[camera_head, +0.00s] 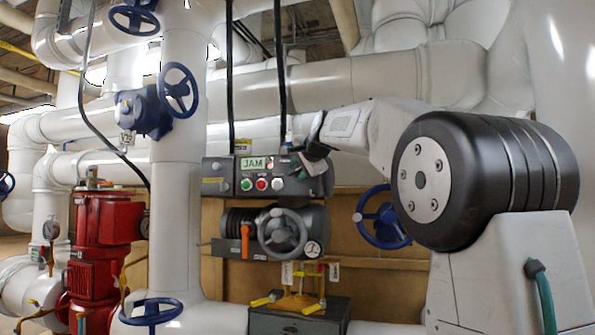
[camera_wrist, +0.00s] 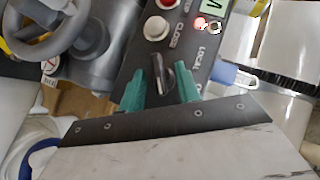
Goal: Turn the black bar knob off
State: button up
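The black bar knob (camera_wrist: 160,72) sits on the dark control panel (camera_wrist: 128,62), with its bar running nearly up and down in the wrist view. My gripper (camera_wrist: 162,84) has two teal fingertips, one on each side of the knob. They are apart, and narrow gaps seem to show between them and the bar; I cannot tell whether either touches it. In the head view my gripper (camera_head: 310,165) is at the right end of the panel (camera_head: 216,172) and hides the knob.
The panel has a green display reading JAM (camera_head: 252,163) and green (camera_head: 246,184), red (camera_head: 261,184) and white (camera_head: 277,184) buttons left of my gripper. A grey handwheel (camera_head: 283,232) and an orange lever (camera_head: 245,241) are below. A blue handwheel (camera_head: 381,218) stands at the right.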

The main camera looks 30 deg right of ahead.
jog(key=shift+c, duration=0.3)
grip_shut()
jog(key=shift+w, duration=0.1)
jog(key=n+g+h, duration=0.1)
jog(key=g, duration=0.1)
jog(key=n+g+h, duration=0.1)
jog(key=n+g, duration=0.1)
jog(key=shift+w+a+r, duration=0.15)
jog(key=shift+w+a, duration=0.05)
jog(key=n+g+h, duration=0.2)
jog(key=g, duration=0.2)
jog(key=shift+w+a, duration=0.1)
dwell(0.8)
jog(key=shift+o, duration=0.3)
grip_release()
